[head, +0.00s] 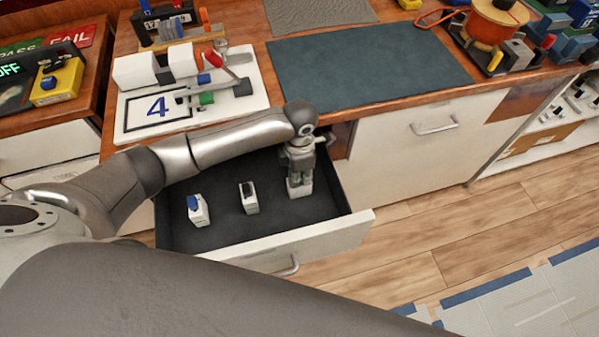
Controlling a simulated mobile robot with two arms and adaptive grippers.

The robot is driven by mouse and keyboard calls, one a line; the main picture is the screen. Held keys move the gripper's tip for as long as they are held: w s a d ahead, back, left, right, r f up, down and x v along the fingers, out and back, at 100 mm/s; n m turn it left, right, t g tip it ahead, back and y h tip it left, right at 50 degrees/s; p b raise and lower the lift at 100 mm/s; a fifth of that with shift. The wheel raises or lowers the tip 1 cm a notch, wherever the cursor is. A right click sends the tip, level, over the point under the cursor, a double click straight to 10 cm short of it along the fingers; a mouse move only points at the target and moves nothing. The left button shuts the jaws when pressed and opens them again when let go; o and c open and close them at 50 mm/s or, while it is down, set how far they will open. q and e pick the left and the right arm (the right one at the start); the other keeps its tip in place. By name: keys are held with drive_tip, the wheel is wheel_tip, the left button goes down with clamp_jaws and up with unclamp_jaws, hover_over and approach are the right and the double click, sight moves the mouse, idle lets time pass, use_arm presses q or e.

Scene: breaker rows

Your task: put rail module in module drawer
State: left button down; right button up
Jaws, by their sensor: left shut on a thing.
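The module drawer (335,222) is pulled open, with a dark lined floor and a white front. My left gripper (300,172) points down inside its right part, shut on a white rail module (298,189). The fingers cover the module's upper part. The module is upright, at or just above the drawer floor; I cannot tell if it touches. A white module with a blue top (198,211) and a white module with a black top (249,198) stand apart in the drawer, to the left of the held one. My right gripper is out of frame.
A closed cabinet front with a handle (434,128) is to the right. The drawer's front left floor is bare.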

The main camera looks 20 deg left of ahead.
use_arm(q)
drive_tip(key=c, duration=1.3)
unclamp_jaws()
drive_tip(key=shift+r, duration=0.35)
wheel_tip(320, 180, up, 12)
drive_tip(key=shift+f+b, duration=0.25)
drive_tip(key=shift+b, duration=0.35)
